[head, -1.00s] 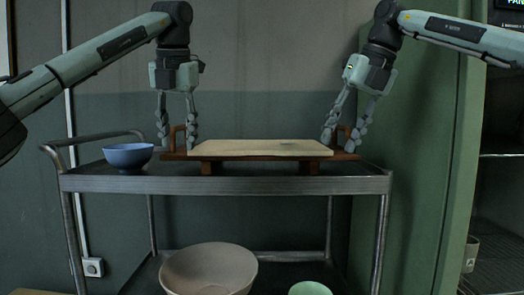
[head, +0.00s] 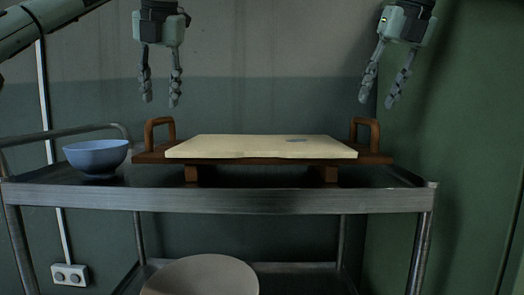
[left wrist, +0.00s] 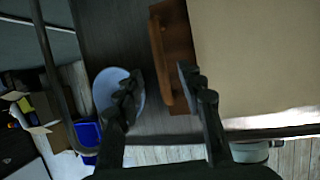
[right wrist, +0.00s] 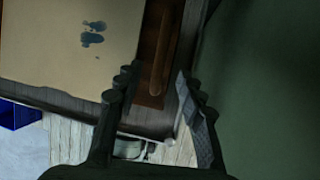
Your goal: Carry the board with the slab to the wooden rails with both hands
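The wooden board (head: 150,157) with an upright loop handle at each end rests level on the cart's top shelf, on two short wooden supports (head: 191,174) (head: 328,174). I cannot tell whether these are the rails or the board's feet. The pale slab (head: 262,147) lies flat on the board, with a dark wet patch near its right end. My left gripper (head: 160,100) is open and empty above the left handle (head: 160,122). My right gripper (head: 377,100) is open and empty above the right handle (head: 374,124). The right wrist view shows the right handle (right wrist: 163,55) between the fingers.
A blue bowl (head: 96,157) stands left of the board on the metal cart (head: 240,200). A large pale bowl (head: 200,276) sits on the lower shelf. A green panel (head: 460,150) rises close on the right. The wall is behind.

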